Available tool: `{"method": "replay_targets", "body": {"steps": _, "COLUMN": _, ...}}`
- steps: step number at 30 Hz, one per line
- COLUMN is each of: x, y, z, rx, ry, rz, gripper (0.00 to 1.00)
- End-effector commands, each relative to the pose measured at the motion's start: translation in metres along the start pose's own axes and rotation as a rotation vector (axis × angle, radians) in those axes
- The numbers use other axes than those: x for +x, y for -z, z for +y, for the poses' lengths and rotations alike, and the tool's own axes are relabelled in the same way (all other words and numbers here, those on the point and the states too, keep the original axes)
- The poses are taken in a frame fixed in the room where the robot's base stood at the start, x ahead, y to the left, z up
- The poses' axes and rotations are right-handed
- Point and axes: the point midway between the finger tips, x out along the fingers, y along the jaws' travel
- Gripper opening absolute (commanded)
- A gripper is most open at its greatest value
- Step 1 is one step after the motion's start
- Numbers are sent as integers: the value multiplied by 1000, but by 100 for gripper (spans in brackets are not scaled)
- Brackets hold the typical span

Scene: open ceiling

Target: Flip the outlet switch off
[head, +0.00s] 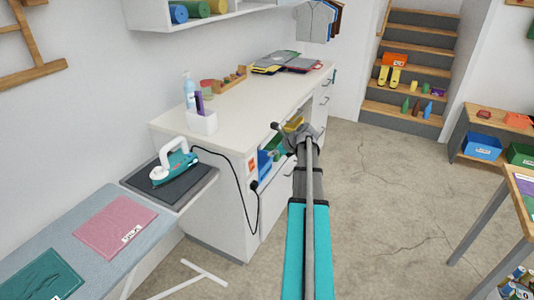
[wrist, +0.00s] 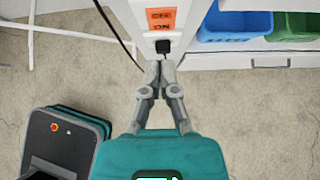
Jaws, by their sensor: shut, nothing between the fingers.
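The outlet switch (wrist: 160,19) is on the narrow end face of the white counter, with orange OFF and ON labels. It also shows as a small orange and white patch in the head view (head: 251,167). Its rocker position is too small to tell. In the head view my arm reaches toward the counter and the fingertips are not clear.
A black cord runs from the plug to a teal iron (head: 174,163) on a dark pad. The white counter (head: 235,105) holds bottles and folders. Blue (wrist: 235,24) and green (wrist: 294,25) bins are right of the outlet. Open concrete floor (head: 380,200) lies to the right.

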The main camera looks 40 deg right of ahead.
Motion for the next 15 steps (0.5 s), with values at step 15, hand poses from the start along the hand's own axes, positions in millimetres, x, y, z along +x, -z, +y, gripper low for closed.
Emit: {"method": "replay_targets", "body": {"steps": 15, "x": -35, "y": -7, "z": 1, "rx": -1, "ry": -1, "rz": -1, "gripper": 0}}
